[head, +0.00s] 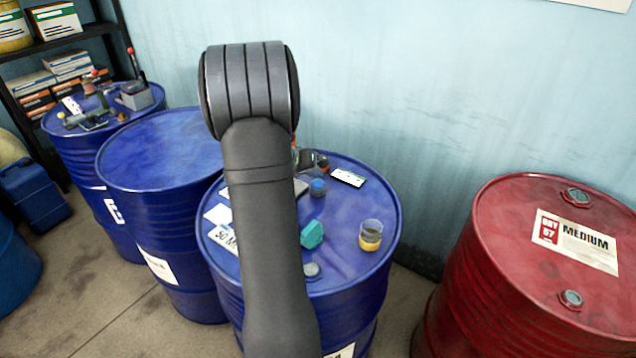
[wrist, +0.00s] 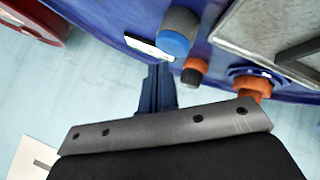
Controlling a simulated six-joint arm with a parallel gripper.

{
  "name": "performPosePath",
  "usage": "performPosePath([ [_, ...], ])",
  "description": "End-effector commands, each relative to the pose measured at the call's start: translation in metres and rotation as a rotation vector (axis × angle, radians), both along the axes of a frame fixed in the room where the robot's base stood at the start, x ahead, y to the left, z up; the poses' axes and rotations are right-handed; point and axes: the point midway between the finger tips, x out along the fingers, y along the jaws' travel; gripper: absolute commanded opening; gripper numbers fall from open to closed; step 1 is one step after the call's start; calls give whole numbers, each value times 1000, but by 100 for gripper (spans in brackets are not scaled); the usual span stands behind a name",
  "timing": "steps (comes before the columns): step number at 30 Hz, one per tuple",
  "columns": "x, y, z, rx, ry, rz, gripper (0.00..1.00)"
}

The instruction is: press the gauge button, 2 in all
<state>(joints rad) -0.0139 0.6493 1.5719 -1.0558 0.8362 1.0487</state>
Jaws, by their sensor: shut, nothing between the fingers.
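No part is clearly readable as the gauge button. A short grey cylinder with a blue end (wrist: 176,32) stands on the blue drum in the wrist view; a small blue-topped piece (head: 318,187) on the middle drum in the head view looks like it. My gripper (wrist: 157,72) is shut and empty in the wrist view, its dark fingertips near the blue-ended cylinder, with no contact that I can make out. In the head view my arm hides the gripper and part of the drum top.
The blue drum top (head: 345,265) also holds a teal block (head: 312,234), a cup of yellow liquid (head: 370,235) and a white-faced flat device (head: 348,177). Orange-and-black pieces (wrist: 194,70) and a grey metal tray (wrist: 245,30) are close by. A red drum (head: 510,240) stands right.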

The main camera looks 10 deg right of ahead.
Motion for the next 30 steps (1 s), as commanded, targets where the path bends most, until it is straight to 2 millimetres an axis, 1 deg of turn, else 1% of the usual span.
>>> performPosePath([
  [20,0,0,0,0,0,0,0],
  [30,0,0,-9,0,0,0,0],
])
